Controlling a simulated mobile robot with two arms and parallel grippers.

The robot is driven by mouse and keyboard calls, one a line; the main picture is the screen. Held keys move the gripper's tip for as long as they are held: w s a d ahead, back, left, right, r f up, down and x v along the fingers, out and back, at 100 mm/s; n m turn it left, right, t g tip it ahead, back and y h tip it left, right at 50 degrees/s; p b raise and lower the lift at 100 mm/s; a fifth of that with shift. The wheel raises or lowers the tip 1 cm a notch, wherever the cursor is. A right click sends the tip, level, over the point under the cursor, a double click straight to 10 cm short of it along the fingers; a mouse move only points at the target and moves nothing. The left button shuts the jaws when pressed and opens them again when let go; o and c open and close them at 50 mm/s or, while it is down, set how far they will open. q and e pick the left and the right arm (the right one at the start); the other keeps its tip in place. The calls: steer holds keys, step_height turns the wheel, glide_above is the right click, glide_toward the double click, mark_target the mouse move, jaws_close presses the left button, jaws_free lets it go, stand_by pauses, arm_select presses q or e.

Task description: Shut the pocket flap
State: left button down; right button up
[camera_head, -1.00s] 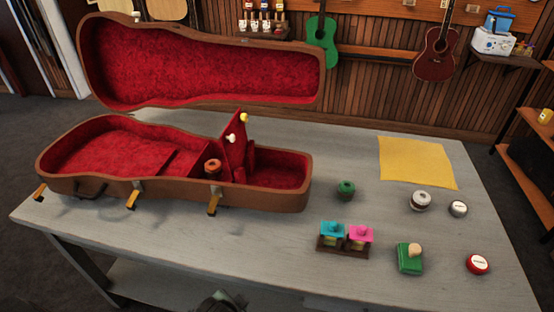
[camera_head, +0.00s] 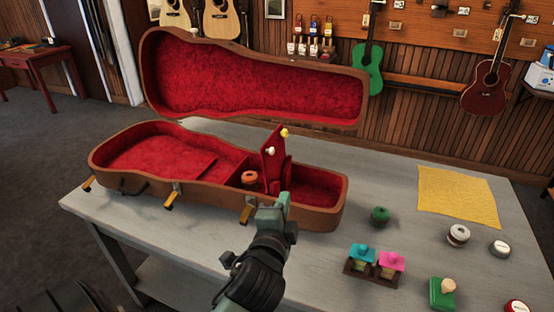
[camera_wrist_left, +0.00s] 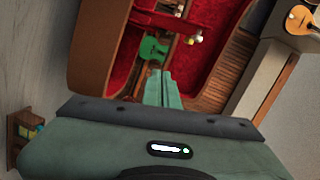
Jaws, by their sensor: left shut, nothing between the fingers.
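The open brown ukulele case (camera_head: 300,219) with red lining lies on the grey table. The red pocket flap (camera_head: 270,160) stands upright inside it, with a white knob and a yellow knob near its top edge. An orange-brown round item (camera_head: 249,178) sits in the compartment left of the flap. My left gripper (camera_head: 284,200) is shut and empty at the case's front wall, in front of the flap; I cannot tell whether it touches the case. In the left wrist view its closed fingers (camera_wrist_left: 158,88) point toward the red interior. My right gripper is not in view.
The case lid (camera_head: 250,82) stands open behind. Open latches line the front wall. A green round item (camera_head: 380,215), a teal-and-pink-topped rack (camera_head: 374,270), a green block (camera_head: 441,293) and a yellow cloth (camera_head: 457,195) lie on the table to the right.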

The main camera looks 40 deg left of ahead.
arm_select(q)
steer(key=w+a+r+m+t+p, duration=0.1)
steer(key=w+a+r+p, duration=0.2)
steer(key=w+a, duration=0.5)
steer(key=shift+w+a+r+y, duration=0.25)
steer(key=shift+w+y, duration=0.15)
steer(key=shift+w, duration=0.15)
steer(key=shift+a+p, duration=0.1)
steer(key=shift+p, duration=0.25)
